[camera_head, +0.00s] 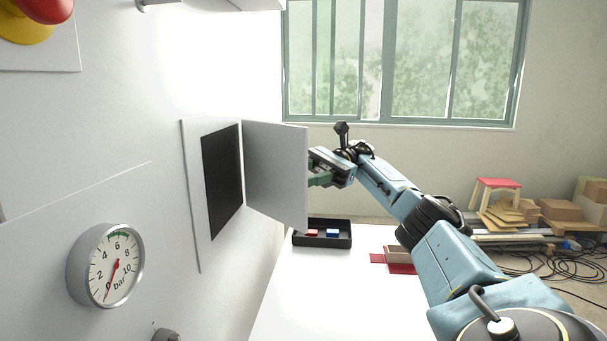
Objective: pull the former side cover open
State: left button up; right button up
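The side cover (277,172) is a flat light-grey panel on the white machine's wall. It stands swung out from a dark rectangular opening (220,180) in a white frame, hinged at the opening's right edge. My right gripper (316,170) is at the cover's outer right edge, partly behind it. The cover hides the fingertips, so I cannot tell whether they are shut on it or touch it. My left gripper is not in view.
A pressure gauge (106,265) and a red button (45,8) sit on the machine wall at left. A stool and boxes stand far right.

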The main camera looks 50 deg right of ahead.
jog(key=shift+o, duration=1.3)
jog(key=shift+r, duration=0.15)
jog(key=p, duration=0.4)
send_near(291, 127)
jog(key=a, duration=0.1)
jog(key=w+a, duration=0.1)
jog(key=a, duration=0.3)
jog(key=shift+w+a, duration=0.15)
jog(key=shift+w, duration=0.25)
